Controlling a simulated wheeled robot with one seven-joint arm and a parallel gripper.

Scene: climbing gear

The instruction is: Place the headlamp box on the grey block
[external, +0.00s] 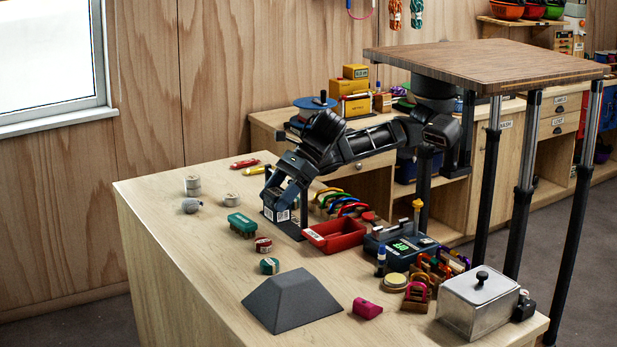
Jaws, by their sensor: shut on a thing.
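The grey block (291,300), a dark grey wedge-sided shape with a small flat top, sits near the front of the bench. The headlamp box, a small dark box with white barcode labels (283,216), is at my gripper (281,201) near the middle of the bench, behind the grey block. My gripper points down and is shut on the headlamp box, covering its upper part. I cannot tell whether the box touches the bench.
A red tray (334,235) stands just right of the box. A green brush (242,225) and small tape rolls (263,245) lie between box and block. A pink item (367,308) and metal tin (478,302) are to the right. The bench's left front is clear.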

